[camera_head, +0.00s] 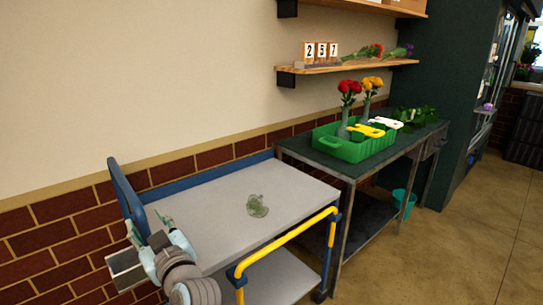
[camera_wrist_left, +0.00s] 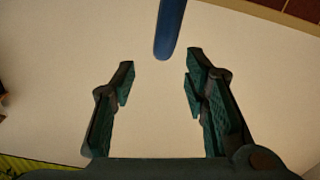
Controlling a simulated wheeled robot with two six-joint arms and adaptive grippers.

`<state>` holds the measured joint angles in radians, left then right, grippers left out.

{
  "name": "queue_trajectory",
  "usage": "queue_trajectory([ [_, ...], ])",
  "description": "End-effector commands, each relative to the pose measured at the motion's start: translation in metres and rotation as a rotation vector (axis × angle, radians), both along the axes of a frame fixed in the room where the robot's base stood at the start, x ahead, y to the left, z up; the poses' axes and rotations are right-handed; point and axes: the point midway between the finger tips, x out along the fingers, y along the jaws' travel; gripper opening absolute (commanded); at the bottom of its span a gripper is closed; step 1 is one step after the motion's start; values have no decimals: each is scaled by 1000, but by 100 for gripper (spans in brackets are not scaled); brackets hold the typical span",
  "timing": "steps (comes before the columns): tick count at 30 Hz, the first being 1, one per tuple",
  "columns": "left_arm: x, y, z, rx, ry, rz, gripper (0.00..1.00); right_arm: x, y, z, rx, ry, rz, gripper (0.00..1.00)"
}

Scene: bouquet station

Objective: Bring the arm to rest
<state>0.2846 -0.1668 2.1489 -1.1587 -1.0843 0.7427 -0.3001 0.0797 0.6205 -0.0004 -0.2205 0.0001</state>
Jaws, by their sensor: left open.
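My left gripper (camera_head: 149,226) is at the left end of the grey cart, beside its blue upright end (camera_head: 124,190). In the left wrist view the two fingers of this gripper (camera_wrist_left: 160,72) stand well apart with nothing between them. A blue bar (camera_wrist_left: 169,28) shows just beyond the fingertips, against a pale surface. My left arm comes up from the bottom left of the head view. My right gripper is not in view.
The cart top (camera_head: 215,225) holds a greenish translucent object (camera_head: 257,206) and is otherwise bare. A yellow rail (camera_head: 285,240) edges the cart. A dark table (camera_head: 310,157) beside it carries a green crate (camera_head: 345,148), with red flowers (camera_head: 349,88) and yellow flowers (camera_head: 373,84).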

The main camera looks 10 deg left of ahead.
Motion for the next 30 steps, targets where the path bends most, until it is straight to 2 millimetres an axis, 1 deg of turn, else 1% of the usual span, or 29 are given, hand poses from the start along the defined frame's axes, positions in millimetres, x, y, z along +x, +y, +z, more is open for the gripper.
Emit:
queue_trajectory([
  [2,-4,0,-19,-15,55,-18,41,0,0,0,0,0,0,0],
  [5,-19,-3,-78,-61,238,-94,41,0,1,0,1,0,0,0],
  [6,-31,-7,-110,-86,340,-142,41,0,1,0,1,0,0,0],
  [8,-53,-17,-155,-122,503,-229,41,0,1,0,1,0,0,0],
  [9,-70,-25,-182,-144,605,-292,41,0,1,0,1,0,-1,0],
  [11,-97,-38,-216,-174,744,-383,41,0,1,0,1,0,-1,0],
  [12,-115,-46,-234,-190,827,-443,41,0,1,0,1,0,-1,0],
  [14,-142,-60,-257,-213,939,-532,41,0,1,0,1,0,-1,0],
  [15,-160,-69,-270,-229,1010,-591,41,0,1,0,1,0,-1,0],
  [17,-188,-81,-285,-247,1106,-679,41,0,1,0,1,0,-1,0],
  [18,-207,-90,-294,-262,1166,-740,41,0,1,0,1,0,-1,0],
  [20,-235,-103,-304,-282,1252,-832,41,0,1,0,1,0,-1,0],
  [21,-254,-111,-309,-295,1306,-893,41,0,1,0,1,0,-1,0],
  [22,-254,-112,-315,-302,1321,-906,41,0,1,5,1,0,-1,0],
  [23,-249,-110,-325,-308,1325,-898,41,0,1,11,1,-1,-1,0],
  [26,-244,-106,-361,-326,1343,-886,41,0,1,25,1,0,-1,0],
  [28,-246,-102,-387,-341,1356,-880,41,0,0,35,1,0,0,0],
  [30,-252,-98,-414,-354,1372,-873,41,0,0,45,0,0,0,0],
])
